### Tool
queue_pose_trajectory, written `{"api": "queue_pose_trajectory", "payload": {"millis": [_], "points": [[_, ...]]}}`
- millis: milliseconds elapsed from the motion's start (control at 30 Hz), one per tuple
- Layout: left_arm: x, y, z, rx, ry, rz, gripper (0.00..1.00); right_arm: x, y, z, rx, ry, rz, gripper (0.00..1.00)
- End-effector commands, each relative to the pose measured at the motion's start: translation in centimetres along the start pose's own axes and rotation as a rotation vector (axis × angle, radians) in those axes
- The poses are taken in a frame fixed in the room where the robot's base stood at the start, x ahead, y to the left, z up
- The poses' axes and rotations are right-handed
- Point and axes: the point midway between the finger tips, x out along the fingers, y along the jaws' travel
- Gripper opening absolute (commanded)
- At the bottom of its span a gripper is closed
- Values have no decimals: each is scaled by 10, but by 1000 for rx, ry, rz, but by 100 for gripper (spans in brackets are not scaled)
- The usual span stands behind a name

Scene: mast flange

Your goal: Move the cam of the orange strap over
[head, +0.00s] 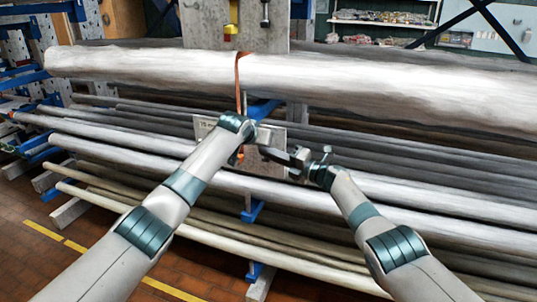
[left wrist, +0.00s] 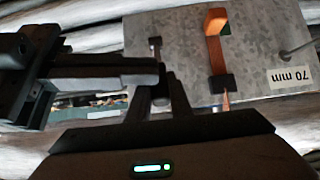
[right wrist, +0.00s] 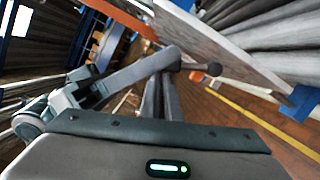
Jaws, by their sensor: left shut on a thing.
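The orange strap (head: 238,82) hangs down over the upper pole. It shows closer in the left wrist view (left wrist: 215,48), lying on a grey plate marked 70 mm, with a dark block, seemingly its cam (left wrist: 222,83), on it. My left gripper (left wrist: 160,88) is beside this block, apart from it. Its fingers are shut on what looks like the stem of a knobbed pin (left wrist: 155,46); the knob (right wrist: 215,69) also shows in the right wrist view. My right gripper (head: 280,155) reaches in from the right, close to the left fingertips. Its tips (right wrist: 161,82) are near each other; any gap is unclear.
The lower grey plate (head: 268,162) stands behind my grippers, and an upper plate (head: 207,25) is above the pole. Long pale poles (head: 400,85) lie across blue supports. A rod with a hooked base (left wrist: 298,48) stands out from the plate.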

Motion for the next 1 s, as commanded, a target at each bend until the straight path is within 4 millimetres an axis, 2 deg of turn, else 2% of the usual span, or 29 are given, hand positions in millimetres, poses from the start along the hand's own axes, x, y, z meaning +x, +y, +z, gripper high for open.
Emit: {"api": "queue_pose_trajectory", "payload": {"millis": [33,267,300,367,733,1000], "points": [[-1,2,0,2,-2,3,0,-2,7,14,0,-26,0,0],[0,3,2,3,-7,4,0,-3,9,18,0,-31,4,0],[0,3,2,3,-8,4,23,-3,10,18,0,-32,4,0],[0,3,3,3,-10,4,38,-3,10,18,1,-32,4,0],[2,5,8,3,-18,7,38,-2,10,18,1,-32,6,0],[-5,5,8,2,-17,8,38,-2,10,18,1,-32,6,0]]}}
